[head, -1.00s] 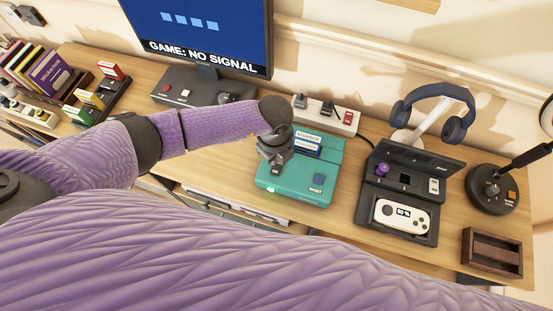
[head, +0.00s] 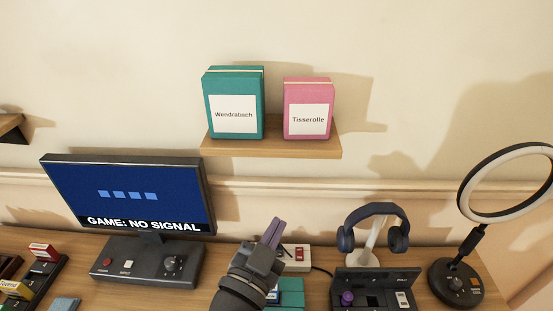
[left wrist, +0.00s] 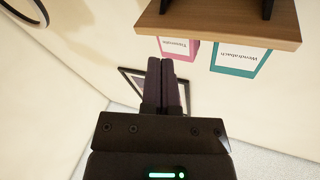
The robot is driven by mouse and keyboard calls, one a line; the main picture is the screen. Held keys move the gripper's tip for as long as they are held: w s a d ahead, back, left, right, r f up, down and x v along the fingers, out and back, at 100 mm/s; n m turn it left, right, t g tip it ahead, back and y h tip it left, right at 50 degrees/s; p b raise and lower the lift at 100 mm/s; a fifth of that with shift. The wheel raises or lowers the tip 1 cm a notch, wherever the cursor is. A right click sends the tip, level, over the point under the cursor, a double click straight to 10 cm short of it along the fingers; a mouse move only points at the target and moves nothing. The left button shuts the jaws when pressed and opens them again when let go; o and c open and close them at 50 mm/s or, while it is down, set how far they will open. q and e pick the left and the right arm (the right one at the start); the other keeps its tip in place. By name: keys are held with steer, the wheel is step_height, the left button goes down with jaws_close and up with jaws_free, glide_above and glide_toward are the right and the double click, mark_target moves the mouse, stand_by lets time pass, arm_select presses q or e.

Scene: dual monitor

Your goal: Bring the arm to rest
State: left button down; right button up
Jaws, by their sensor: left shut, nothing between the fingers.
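My left gripper (head: 273,233) rises at the lower middle of the head view, above the desk, its purple-grey fingers together and pointing up. Nothing is between them. In the left wrist view its fingers (left wrist: 166,85) are also closed, against the wall. The teal console (head: 290,292) is behind and beside the gripper, partly hidden by it and cut by the picture's lower edge. My right gripper is in neither view.
A shelf (head: 270,143) above holds a teal box (head: 234,104) and a pink box (head: 308,108). The monitor (head: 130,195) stands left. A power strip (head: 294,258), headphones (head: 373,228) and a ring lamp (head: 456,286) stand right. The wall space between desk and shelf is clear.

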arm_select(q)
steer(key=s+a+f+n+g+y, duration=0.3)
steer(key=a+f+n+y, duration=0.1)
steer(key=a+f+y, duration=0.15)
steer(key=s+a+f+n+g+y, duration=0.3)
steer(key=a+f+n+g+y, duration=0.1)
steer(key=a, duration=0.3)
steer(key=s+a+f+m+g+h, duration=0.1)
steer(key=s+f+g, duration=0.25)
steer(key=s, duration=0.25)
steer(key=s+a+f+g, duration=0.1)
steer(key=s+f+g, duration=0.1)
steer(key=s+g, duration=0.4)
steer(key=s+f+b, duration=0.2)
steer(key=f, duration=1)
steer(key=s+f+b, duration=0.2)
steer(key=f, duration=1)
steer(key=s+a+f+b, duration=0.2)
steer(key=s+a+f, duration=0.1)
steer(key=s+f, duration=0.8)
steer(key=shift+s+m+g+b, duration=0.3)
steer(key=shift+s+g, duration=0.15)
steer(key=shift+s, duration=0.3)
